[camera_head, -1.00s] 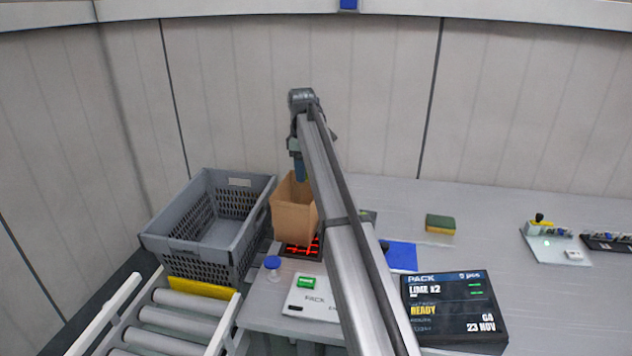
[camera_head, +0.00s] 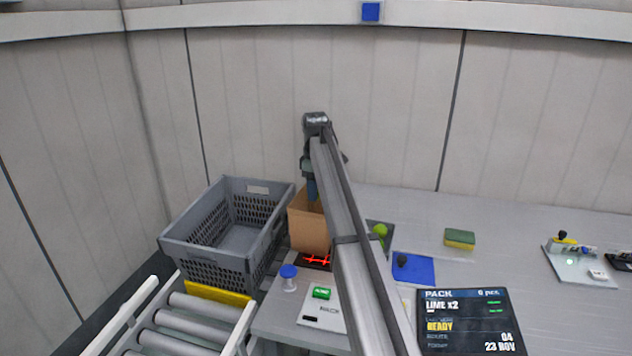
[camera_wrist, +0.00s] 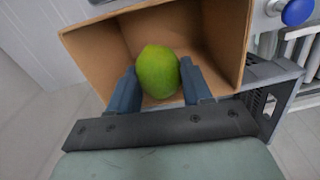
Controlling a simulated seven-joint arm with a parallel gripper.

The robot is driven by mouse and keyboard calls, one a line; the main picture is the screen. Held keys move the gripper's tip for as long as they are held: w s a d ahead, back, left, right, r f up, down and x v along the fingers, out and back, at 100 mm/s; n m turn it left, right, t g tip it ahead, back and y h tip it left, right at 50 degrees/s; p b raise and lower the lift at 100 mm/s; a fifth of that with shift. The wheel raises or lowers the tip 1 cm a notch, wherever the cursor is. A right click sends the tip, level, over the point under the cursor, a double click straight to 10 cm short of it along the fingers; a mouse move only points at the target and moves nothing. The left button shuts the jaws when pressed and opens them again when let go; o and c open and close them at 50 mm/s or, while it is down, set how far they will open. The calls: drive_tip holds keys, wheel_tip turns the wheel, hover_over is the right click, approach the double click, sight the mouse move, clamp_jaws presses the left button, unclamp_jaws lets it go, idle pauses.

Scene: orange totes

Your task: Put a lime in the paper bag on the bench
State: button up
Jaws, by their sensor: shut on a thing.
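The brown paper bag (camera_head: 308,232) stands open on the bench, beside the grey crate. In the wrist view the bag (camera_wrist: 92,62) has its mouth towards the camera. My gripper (camera_wrist: 159,84) is shut on a green lime (camera_wrist: 157,66), which shows between the fingertips against the bag's inside. In the head view my gripper (camera_head: 312,190) points down at the bag's mouth, and the held lime is hidden there. Another green lime (camera_head: 380,230) shows just right of my arm, partly hidden by it.
A grey crate (camera_head: 205,252) stands left of the bag, behind a roller conveyor (camera_head: 195,308). A blue-topped button (camera_head: 289,278), a pack panel (camera_head: 320,313), a dark display (camera_head: 466,325), a blue mat (camera_head: 420,268) and a sponge (camera_head: 460,238) lie on the bench.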

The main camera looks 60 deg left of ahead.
drive_tip(key=shift+f, duration=0.2)
drive_tip(key=o, duration=1.1)
wheel_tip(320, 180, up, 14)
drive_tip(key=shift+s+d+f, duration=0.1)
drive_tip(key=shift+s+d, duration=0.05)
idle(0.5)
